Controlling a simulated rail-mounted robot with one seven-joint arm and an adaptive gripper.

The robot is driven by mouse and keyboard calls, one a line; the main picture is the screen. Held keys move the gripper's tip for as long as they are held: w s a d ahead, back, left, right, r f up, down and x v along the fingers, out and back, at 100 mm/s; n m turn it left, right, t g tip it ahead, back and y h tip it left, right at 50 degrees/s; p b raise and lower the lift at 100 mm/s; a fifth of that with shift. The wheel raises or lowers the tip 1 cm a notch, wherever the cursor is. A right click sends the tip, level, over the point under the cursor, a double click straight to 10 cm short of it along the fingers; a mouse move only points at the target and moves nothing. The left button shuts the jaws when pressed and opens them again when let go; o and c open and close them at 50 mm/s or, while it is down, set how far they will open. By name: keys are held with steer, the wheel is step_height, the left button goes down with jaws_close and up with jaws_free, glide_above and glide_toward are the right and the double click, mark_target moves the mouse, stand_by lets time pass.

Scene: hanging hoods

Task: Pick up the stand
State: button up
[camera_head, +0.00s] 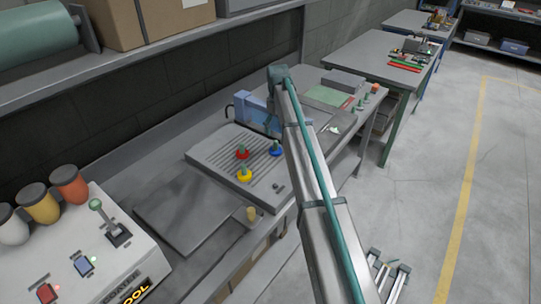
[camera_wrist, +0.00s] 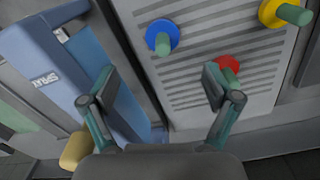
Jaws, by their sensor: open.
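Three round bases with green pegs sit on a grey slotted board (camera_head: 215,155): a red one (camera_head: 242,152), a blue one (camera_head: 276,149) and a yellow one (camera_head: 244,174). I cannot tell which thing is the stand. In the wrist view the blue base (camera_wrist: 162,31) is ahead of my gripper (camera_wrist: 160,80), the red base (camera_wrist: 229,63) is partly behind the right finger, and the yellow base (camera_wrist: 271,12) is at upper right. My gripper is open, its fingers wide apart, with nothing seen between them. In the head view the arm mostly hides it.
A blue box-like frame (camera_head: 257,109) stands beside the board; it also shows at the left in the wrist view (camera_wrist: 48,62). A dark flat plate (camera_head: 185,212) and a labelled machine (camera_head: 95,245) are at lower left. More small pegs stand farther along the bench.

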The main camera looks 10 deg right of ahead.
mark_target(276, 141)
steer(key=shift+w+a+r, duration=0.15)
steer(key=shift+w, duration=0.2)
steer(key=shift+s+a+f+p, duration=0.1)
steer(key=shift+f+p, duration=1)
steer(key=shift+f, duration=1.55)
steer(key=shift+s+a+f+p, duration=0.1)
steer(key=shift+f+p, duration=0.95)
steer(key=shift+f, duration=1.55)
steer(key=shift+s+d, duration=0.1)
jaws_close()
